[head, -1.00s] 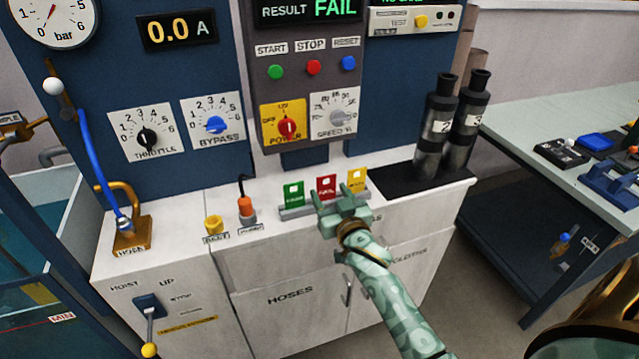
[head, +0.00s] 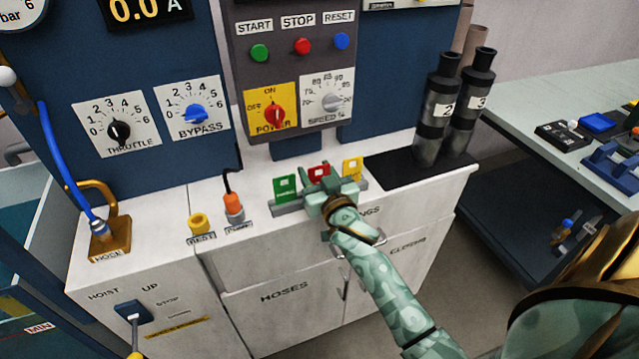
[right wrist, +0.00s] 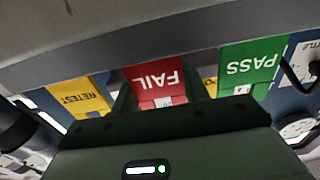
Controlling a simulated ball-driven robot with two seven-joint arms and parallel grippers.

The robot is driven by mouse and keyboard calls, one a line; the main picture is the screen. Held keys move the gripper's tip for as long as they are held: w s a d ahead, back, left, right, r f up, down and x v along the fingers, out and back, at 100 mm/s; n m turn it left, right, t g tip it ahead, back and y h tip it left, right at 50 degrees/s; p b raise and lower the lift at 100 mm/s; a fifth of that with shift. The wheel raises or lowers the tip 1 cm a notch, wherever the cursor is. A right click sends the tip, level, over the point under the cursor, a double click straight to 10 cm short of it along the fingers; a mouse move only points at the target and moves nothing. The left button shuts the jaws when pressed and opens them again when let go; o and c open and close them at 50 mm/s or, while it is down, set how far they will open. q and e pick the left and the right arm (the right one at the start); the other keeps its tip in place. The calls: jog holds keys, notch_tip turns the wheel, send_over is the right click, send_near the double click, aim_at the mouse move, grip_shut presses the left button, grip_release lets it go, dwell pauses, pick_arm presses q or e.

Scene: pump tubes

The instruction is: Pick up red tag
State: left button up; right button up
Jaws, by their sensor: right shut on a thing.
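The red FAIL tag (head: 318,171) stands between the green tag (head: 285,189) and the yellow tag (head: 352,167) in a grey holder (head: 290,208) on the white cabinet top. My right gripper (head: 326,187) is at the holder and hides the red tag's lower part. In the right wrist view the red tag (right wrist: 157,78) shows upside down between my two green fingers, which are shut on it. The green PASS tag (right wrist: 249,62) and yellow RETEST tag (right wrist: 79,97) stand to either side, apart from the fingers. My left gripper is not in view.
A control panel (head: 290,90) with buttons and knobs rises behind the tags. Two dark cylinders (head: 437,110) stand to the right on a black mat (head: 395,175). A yellow plug (head: 201,227) and an orange plug (head: 234,208) are left of the holder.

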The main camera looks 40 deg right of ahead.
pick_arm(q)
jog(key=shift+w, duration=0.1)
pick_arm(e)
jog(key=shift+r, duration=0.25)
notch_tip(320, 180, up, 3)
jog(key=shift+f+p, duration=0.1)
jog(key=shift+p, duration=1.05)
pick_arm(q)
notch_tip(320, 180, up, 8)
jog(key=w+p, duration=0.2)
jog(key=p, duration=0.4)
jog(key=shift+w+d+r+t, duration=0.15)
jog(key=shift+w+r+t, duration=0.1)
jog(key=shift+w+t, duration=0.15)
pick_arm(e)
jog(key=s+d+r, duration=0.3)
jog(key=s+r, duration=0.6)
jog(key=s, duration=0.4)
jog(key=shift+s+r, duration=0.3)
